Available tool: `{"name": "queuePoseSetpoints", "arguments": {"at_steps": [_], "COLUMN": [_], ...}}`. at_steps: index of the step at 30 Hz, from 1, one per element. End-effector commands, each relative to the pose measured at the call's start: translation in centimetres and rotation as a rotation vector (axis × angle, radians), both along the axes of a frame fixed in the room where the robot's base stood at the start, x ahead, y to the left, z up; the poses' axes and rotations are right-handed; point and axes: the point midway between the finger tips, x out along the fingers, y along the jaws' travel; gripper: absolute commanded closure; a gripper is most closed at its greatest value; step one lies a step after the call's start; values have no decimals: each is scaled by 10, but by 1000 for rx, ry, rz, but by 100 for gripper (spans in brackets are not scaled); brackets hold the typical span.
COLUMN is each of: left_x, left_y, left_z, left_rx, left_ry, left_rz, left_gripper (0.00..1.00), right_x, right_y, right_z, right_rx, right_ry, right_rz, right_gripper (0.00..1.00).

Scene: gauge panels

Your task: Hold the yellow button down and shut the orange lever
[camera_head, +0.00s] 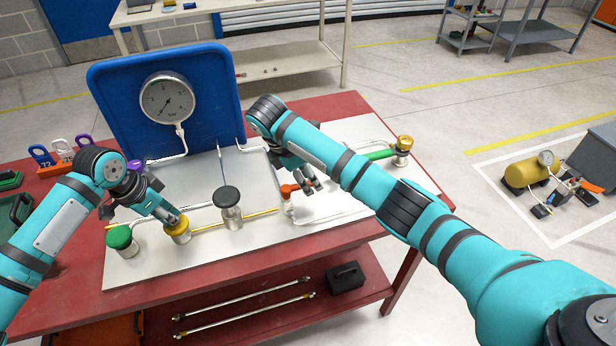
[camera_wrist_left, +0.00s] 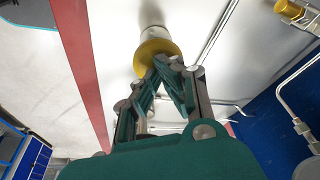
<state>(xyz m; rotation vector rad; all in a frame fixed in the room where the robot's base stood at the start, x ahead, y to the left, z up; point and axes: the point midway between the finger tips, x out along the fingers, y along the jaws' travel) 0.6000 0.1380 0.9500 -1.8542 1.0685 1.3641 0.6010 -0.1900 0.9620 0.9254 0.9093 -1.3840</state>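The yellow button (camera_head: 181,236) sits on a silver base on the white panel, between the green and black buttons. My left gripper (camera_head: 180,221) points down at it, its fingertips at the button's top. In the left wrist view the fingertips (camera_wrist_left: 168,64) come together against the yellow button (camera_wrist_left: 153,48); I cannot tell how far it is pressed. The orange lever (camera_head: 288,190) is on a white pipe fitting right of the black button. My right gripper (camera_head: 313,184) is just right of the lever, partly hidden by my arm; its opening and any contact are unclear.
A green button (camera_head: 119,237) and a black button (camera_head: 228,197) flank the yellow one. A round gauge (camera_head: 166,98) stands on the blue board (camera_head: 106,86) behind. A green-handled valve (camera_head: 380,154) and a yellow-topped fitting (camera_head: 404,143) are at the panel's right.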

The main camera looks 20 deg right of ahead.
Motion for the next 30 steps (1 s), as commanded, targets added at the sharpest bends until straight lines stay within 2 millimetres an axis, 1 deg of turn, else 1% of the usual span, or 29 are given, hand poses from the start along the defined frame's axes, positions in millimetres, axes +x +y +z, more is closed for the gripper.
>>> {"name": "queuePoseSetpoints", "arguments": {"at_steps": [5, 8, 16, 18, 24, 27, 30], "left_x": [-1, -1, -1, -1, -1, -1, -1], "left_y": [0, 0, 0, 0, 0, 0, 0], "left_z": [-2, -2, -2, -2, -2, -2, -2], "left_rx": [2, 2, 2, 2, 2, 2, 2], "left_ry": [5, 5, 5, 5, 5, 5, 5], "left_rz": [0, 0, 0, 0, 0, 0, 0], "left_gripper": [100, 100, 100, 100, 100, 100, 100], "right_x": [0, 1, 2, 3, 2, 1, 1], "right_y": [0, 1, 7, 16, 33, 39, 43], "right_z": [0, 3, 26, 45, 83, 96, 105], "right_rx": [0, -1, -6, -4, -2, -2, -2], "right_ry": [-1, -4, -5, -10, -6, -3, -2], "right_rz": [1, 3, 1, 4, 3, 0, 0], "right_gripper": [59, 59, 59, 59, 59, 59, 59]}}
